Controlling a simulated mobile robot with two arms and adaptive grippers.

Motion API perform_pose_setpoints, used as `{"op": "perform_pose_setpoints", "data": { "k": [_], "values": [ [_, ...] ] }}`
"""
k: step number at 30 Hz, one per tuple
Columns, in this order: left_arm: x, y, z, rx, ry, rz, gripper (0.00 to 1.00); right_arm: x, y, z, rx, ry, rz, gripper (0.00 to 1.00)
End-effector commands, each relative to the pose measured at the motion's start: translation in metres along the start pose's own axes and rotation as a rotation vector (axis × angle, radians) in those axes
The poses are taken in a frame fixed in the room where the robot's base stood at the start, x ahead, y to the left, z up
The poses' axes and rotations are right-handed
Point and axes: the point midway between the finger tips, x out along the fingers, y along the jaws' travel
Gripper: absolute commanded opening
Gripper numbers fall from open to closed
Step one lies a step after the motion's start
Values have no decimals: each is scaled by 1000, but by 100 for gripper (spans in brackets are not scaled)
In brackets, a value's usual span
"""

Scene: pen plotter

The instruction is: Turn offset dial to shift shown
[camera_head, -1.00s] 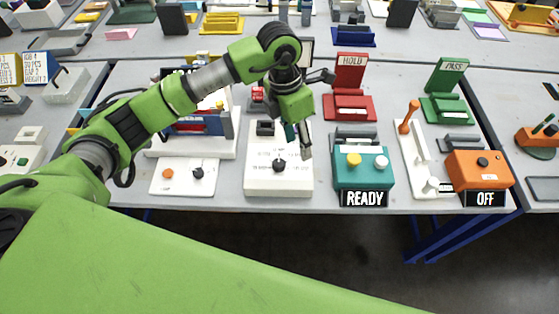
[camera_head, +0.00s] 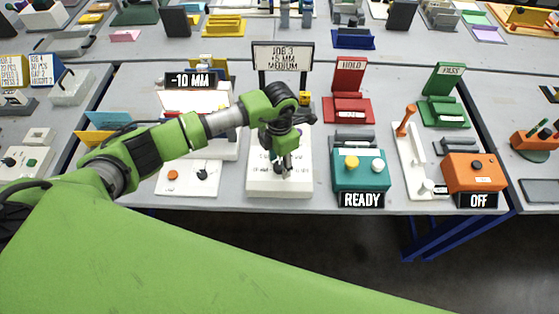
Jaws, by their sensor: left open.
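A white dial box (camera_head: 254,187) stands at the front middle of the table, with small printing on its top. My left gripper (camera_head: 284,168) is open and points down over it; the gripper covers the box's black dial, and I cannot tell whether the fingers touch it. A black sign (camera_head: 190,80) at the plotter reads -10 MM. A job board (camera_head: 283,57) behind the box reads JOB 3, +5 MM, MEDIUM. My right gripper is not in view.
A white panel (camera_head: 187,189) with an orange button and a black knob lies left of the box. Right of it are a teal box (camera_head: 361,181) signed READY, a lever on a white base (camera_head: 413,165) and an orange box (camera_head: 473,178) signed OFF. Red HOLD and green PASS stands are behind.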

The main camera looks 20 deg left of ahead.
Motion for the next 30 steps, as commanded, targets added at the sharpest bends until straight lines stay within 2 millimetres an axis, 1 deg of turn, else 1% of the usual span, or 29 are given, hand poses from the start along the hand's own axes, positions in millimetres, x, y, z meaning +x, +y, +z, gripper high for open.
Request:
{"op": "perform_pose_setpoints", "data": {
  "k": [4, 11, 12, 14, 15, 16, 17, 26, 30],
  "values": [
    [8, -1, 0, 0, 1, -1, 42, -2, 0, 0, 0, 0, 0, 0],
    [9, -1, 0, 1, 0, -1, 42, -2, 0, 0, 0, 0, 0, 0],
    [9, -1, 0, 1, 0, -1, 40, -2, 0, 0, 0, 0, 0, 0],
    [9, -1, 0, 1, 0, -1, 24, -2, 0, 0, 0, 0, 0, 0],
    [9, -1, 0, 1, 0, -1, 14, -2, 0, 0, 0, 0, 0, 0],
    [8, -1, 0, 1, 0, -1, 6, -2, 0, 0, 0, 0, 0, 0],
    [8, -1, 0, 1, 0, -1, 4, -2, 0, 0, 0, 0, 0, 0],
    [8, 0, 0, -17, 0, 0, 4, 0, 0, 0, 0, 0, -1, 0],
    [9, 0, 0, -67, 0, 0, 4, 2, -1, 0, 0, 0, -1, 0]
  ]
}}
